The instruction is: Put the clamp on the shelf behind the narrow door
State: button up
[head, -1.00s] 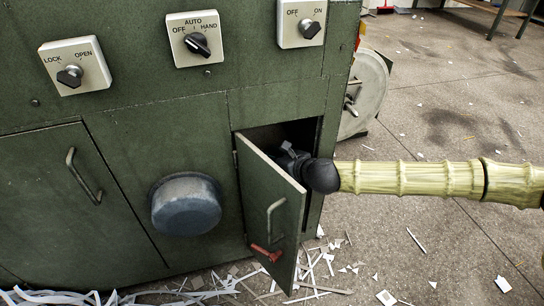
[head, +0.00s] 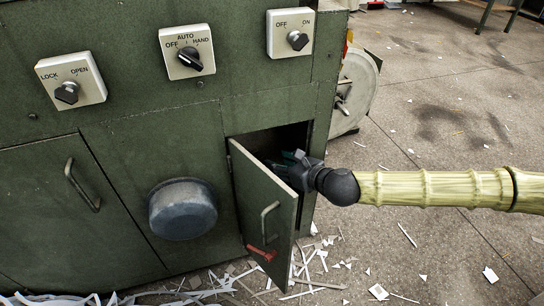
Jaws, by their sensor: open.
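The narrow door (head: 263,205) is green with a bar handle and stands ajar, hinged on its left. My gripper (head: 286,160) is open at the mouth of the compartment (head: 262,138), partly hidden behind the door's upper edge. A small dark teal patch shows by the fingers; I cannot tell whether it is the clamp. I cannot make out the clamp or the shelf, as the door and shadow hide most of the inside.
A blue-grey round cover (head: 183,208) bulges from the panel to the left. Three switch boxes are above. A wheel (head: 355,92) is at the cabinet's right side. Paper scraps litter the floor, which is open to the right.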

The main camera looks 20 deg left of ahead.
jog(key=shift+p+v, duration=0.45)
jog(key=shift+v, duration=1.5)
